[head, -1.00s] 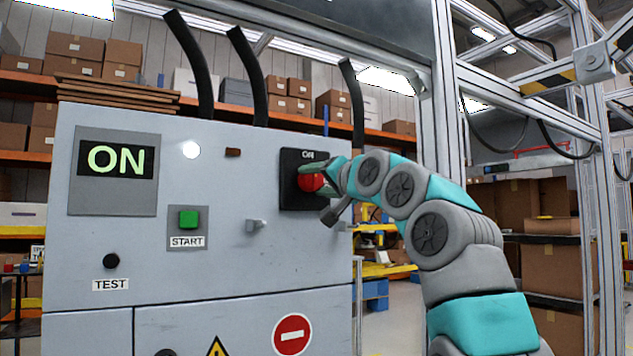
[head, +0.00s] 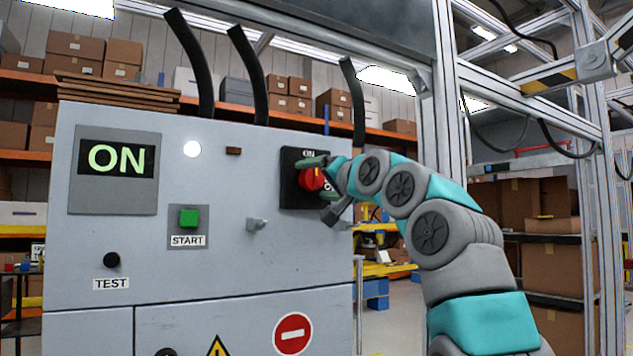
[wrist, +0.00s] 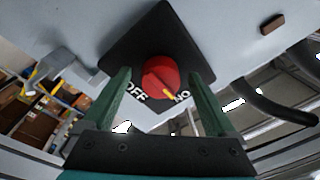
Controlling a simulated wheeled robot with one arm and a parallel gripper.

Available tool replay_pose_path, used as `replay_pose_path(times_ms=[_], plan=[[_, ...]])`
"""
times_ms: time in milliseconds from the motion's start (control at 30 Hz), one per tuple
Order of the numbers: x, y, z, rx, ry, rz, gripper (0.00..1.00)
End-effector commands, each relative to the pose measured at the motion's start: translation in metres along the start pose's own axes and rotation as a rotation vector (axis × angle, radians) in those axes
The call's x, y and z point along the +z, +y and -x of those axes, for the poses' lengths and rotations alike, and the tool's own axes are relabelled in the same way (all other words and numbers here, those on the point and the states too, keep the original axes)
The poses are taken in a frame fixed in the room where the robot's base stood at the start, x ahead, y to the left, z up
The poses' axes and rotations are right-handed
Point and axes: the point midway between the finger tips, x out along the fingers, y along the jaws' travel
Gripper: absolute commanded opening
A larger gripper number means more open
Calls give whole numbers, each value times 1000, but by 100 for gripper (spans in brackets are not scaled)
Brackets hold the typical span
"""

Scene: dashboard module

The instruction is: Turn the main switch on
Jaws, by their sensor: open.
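The main switch is a red rotary knob (head: 310,179) on a black square plate (head: 290,199) at the upper right of the grey panel. In the wrist view the knob (wrist: 160,77) has a yellow mark that points toward the ON label (wrist: 182,97); the OFF label (wrist: 136,91) is on the other side. My gripper (head: 322,187) is open at the knob. Its green fingers stand on either side of the knob in the wrist view (wrist: 158,76), with gaps between them and it. The display (head: 116,158) reads ON.
A white lamp (head: 192,149) glows beside the display. A green START button (head: 188,217), a black TEST knob (head: 112,260) and a small grey latch (head: 257,224) are on the panel (head: 220,270). A metal frame post (head: 447,120) stands behind my arm.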

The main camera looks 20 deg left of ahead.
Motion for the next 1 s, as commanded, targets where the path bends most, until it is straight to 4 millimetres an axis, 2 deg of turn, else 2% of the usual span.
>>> replay_pose_path(times_ms=[267,700,1000], plan=[[2,2,9,-1,1,0,92],[2,1,73,-3,3,2,92],[0,0,78,0,-1,0,92]])
